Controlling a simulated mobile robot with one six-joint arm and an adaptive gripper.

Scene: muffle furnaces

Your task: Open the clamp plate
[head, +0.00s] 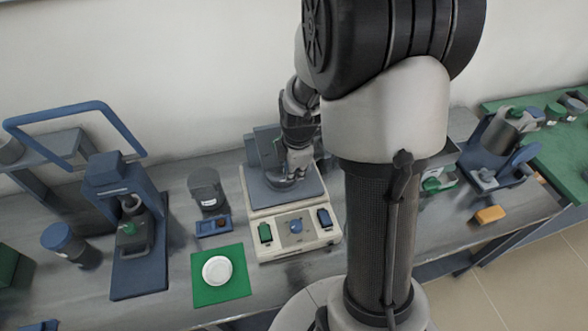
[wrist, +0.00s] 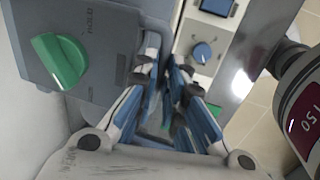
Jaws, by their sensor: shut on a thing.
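My gripper (head: 298,163) reaches down over the grey-blue top of a beige bench device (head: 262,229). In the wrist view, the blue-padded fingers of my gripper (wrist: 168,88) are close together, shut on a thin grey piece that appears to be the clamp plate. The fingers hide most of it, so its exact tilt cannot be told. A grey-blue block with a green knob (wrist: 58,60) is left of the fingers. The beige panel with a blue knob (wrist: 202,53) is to their right. In the head view, a grey-blue upright part (head: 262,146) stands behind my gripper.
A dark jar (head: 206,186) and a small blue tray (head: 207,228) stand left of the device. A white dish (head: 217,270) sits on a green mat (head: 236,289). A blue press (head: 139,255) stands further left. An orange block (head: 489,214) lies at the right.

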